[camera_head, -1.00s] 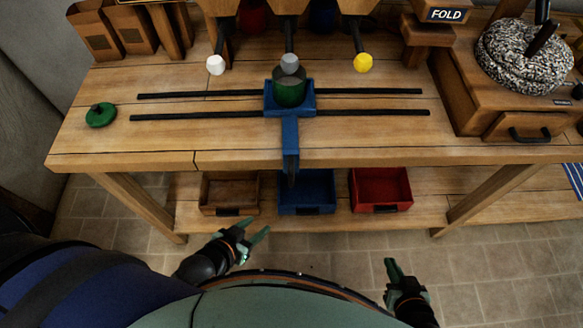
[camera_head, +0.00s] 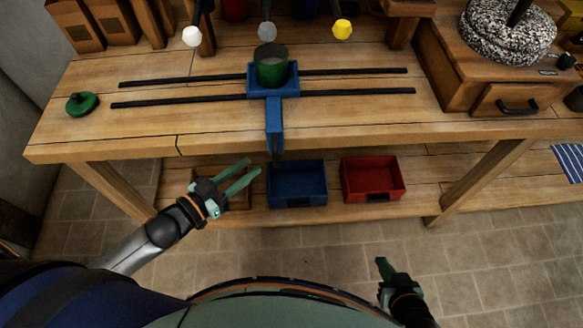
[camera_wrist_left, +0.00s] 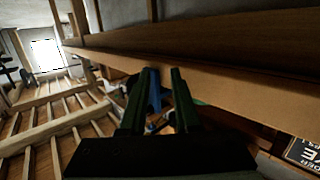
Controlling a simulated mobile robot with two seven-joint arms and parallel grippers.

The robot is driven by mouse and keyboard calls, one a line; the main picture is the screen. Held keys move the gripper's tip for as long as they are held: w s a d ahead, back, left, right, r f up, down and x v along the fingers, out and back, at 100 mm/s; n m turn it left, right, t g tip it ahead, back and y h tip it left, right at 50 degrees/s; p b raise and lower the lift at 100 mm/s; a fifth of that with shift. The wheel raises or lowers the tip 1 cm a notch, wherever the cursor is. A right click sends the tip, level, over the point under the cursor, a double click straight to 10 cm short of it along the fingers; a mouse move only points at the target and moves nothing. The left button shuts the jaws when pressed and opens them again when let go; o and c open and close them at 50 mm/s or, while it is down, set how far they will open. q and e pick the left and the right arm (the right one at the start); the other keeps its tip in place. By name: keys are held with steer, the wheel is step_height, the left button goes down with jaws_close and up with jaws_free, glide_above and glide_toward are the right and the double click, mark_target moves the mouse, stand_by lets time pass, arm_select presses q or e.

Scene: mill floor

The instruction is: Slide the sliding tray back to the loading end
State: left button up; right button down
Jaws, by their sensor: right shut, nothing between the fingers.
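The blue sliding tray (camera_head: 292,83) sits near the middle of two black rails (camera_head: 350,92) on the wooden bench and carries a dark green cup (camera_head: 271,70). Its blue handle (camera_head: 274,122) hangs over the bench's front edge. My left gripper (camera_head: 253,167) is open and empty, below the front edge, a little left of and lower than the handle. In the left wrist view, the blue handle (camera_wrist_left: 154,88) shows beyond and between the open fingers (camera_wrist_left: 157,80), apparently untouched. My right gripper (camera_head: 382,265) is shut and empty, low in front of the bench.
A green knobbed lid (camera_head: 82,103) lies left of the rails. White (camera_head: 192,36), grey (camera_head: 267,31) and yellow (camera_head: 342,29) knobs hang behind. Blue (camera_head: 297,184) and red (camera_head: 372,180) bins stand on the lower shelf. A drawer unit (camera_head: 455,80) stands right of the rails.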

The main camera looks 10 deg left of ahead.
arm_select(q)
step_height(320, 180, up, 5)
steer(key=s+a+m+g+h+b, duration=0.1)
steer(key=s+m+g+h+b, duration=0.15)
steer(key=m+g+h, duration=0.4)
steer(key=r+x, duration=0.1)
steer(key=x, duration=1.1)
steer(key=shift+w+t+h, duration=0.3)
steer(key=shift+t+h, duration=0.15)
jaws_close()
stand_by(0.4)
